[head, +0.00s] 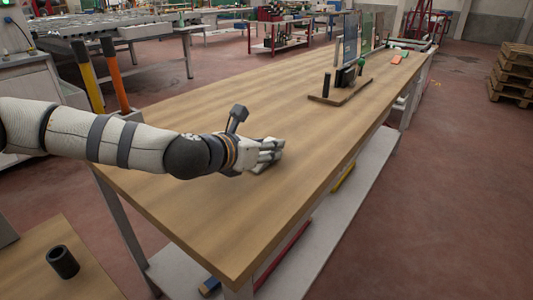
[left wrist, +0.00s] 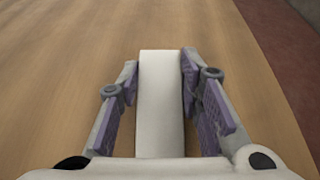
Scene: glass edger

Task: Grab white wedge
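The white wedge (left wrist: 161,100) shows in the left wrist view as a pale upright strip between the two fingers of my left gripper (left wrist: 160,75). The right fingertip lies right along its edge. A thin strip of table shows between the left finger and the wedge, narrowing towards the fingertip. I cannot tell whether both fingers press on it. The near end of the wedge is hidden by my gripper body. In the head view my left gripper (head: 272,150) is low over the table, with a bit of the pale wedge (head: 260,168) below its fingers. My right gripper is not in view.
The wooden table (head: 190,100) is clear around my left gripper. A wooden stand (head: 340,93) with upright panels is farther back. Orange (head: 397,59) and green pieces lie at the far end. A black cup (head: 62,262) stands on a lower table at the front left.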

